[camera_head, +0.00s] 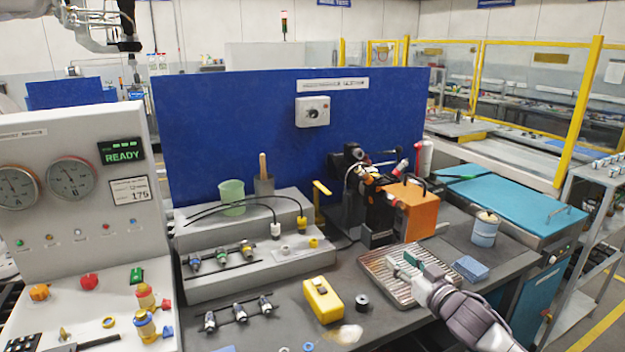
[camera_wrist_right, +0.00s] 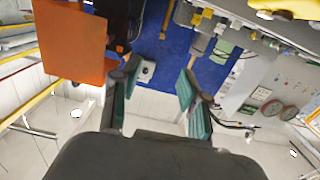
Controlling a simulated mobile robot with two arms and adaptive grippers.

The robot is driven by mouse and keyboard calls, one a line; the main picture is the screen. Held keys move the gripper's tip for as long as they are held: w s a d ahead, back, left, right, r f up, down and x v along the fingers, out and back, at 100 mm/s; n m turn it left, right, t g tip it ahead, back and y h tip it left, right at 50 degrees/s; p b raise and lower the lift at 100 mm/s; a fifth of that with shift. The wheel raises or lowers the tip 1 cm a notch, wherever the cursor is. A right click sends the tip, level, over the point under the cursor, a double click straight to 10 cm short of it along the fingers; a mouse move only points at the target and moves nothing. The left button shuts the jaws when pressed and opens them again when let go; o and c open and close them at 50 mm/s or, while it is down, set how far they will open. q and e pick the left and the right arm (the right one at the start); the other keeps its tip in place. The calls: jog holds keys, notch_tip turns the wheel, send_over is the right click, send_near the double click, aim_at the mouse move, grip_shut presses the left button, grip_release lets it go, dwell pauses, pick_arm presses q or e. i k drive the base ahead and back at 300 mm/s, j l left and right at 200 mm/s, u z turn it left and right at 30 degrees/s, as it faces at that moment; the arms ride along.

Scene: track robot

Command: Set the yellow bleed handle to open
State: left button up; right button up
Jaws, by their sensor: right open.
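A yellow handle (camera_head: 321,188) stands out near the lower right of the blue panel, left of the black and orange equipment; its exact setting is hard to read. My right gripper (camera_head: 405,264) is open and empty above the ribbed metal tray (camera_head: 378,262), to the right of and nearer than the handle. In the right wrist view, its two green-padded fingers (camera_wrist_right: 158,92) are spread apart with nothing between them. My left gripper is not in view.
An orange block (camera_head: 416,208) with black equipment stands behind the right gripper. A yellow box-shaped item (camera_head: 323,298) and a black ring (camera_head: 362,301) lie on the bench. A blue-white can (camera_head: 485,230) and a blue block (camera_head: 471,268) are at the right. A gauge console (camera_head: 75,215) fills the left.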

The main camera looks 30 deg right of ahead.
aim_at(316, 184)
jog(key=i+l, duration=0.15)
jog(key=i, duration=0.75)
